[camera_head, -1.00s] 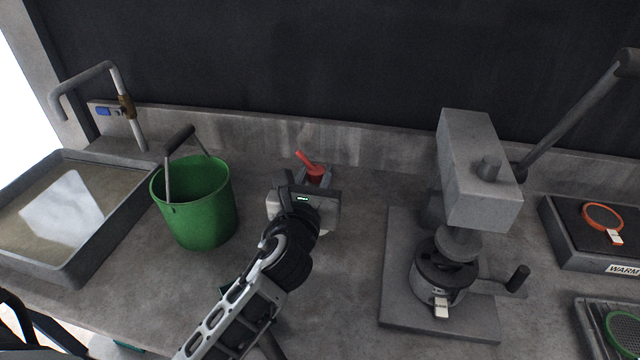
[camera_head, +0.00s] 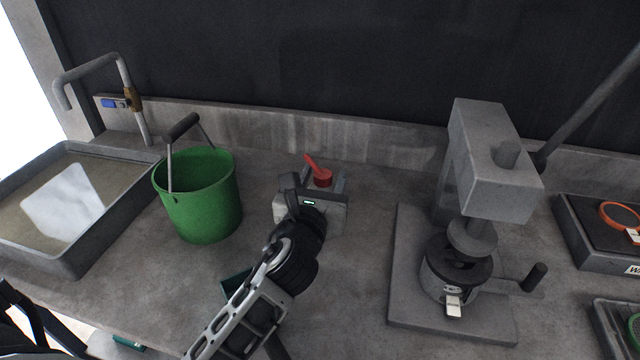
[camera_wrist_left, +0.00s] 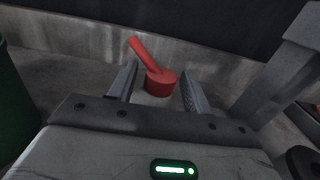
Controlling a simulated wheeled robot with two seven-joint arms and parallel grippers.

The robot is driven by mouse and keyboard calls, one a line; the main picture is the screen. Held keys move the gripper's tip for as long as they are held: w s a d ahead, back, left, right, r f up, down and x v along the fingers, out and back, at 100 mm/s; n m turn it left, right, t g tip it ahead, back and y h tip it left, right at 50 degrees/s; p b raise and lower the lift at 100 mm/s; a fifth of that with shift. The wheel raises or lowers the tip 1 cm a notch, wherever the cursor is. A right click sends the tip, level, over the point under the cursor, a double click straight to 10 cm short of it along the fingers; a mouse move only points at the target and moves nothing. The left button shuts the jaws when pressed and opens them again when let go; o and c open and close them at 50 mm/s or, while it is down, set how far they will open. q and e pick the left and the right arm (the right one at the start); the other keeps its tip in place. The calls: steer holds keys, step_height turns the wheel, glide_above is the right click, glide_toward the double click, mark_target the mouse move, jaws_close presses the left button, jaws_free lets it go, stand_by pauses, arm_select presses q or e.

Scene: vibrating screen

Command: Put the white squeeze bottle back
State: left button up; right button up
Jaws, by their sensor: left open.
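The white squeeze bottle shows mainly as its red cap (camera_head: 323,178) with a slanted red spout, near the back wall of the bench. The cap also shows in the left wrist view (camera_wrist_left: 160,84), with a little pale body below it. The rest of the bottle is hidden behind my left gripper. My left gripper (camera_head: 326,184) is open, with one finger on each side of the bottle. In the left wrist view the fingers (camera_wrist_left: 160,76) stand apart from the cap; contact lower down is hidden. My right gripper is not in view.
A green bucket (camera_head: 203,205) stands left of my gripper, beside a water-filled tray (camera_head: 92,245) and a tap (camera_head: 130,98). A grey press (camera_head: 485,165) with a lever stands to the right. Bare bench lies between gripper and press.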

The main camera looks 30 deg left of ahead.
arm_select(q)
steer(key=b+v, duration=0.1)
steer(key=v, duration=1.1)
steer(key=shift+r+b, duration=0.15)
steer(key=shift+b, duration=0.2)
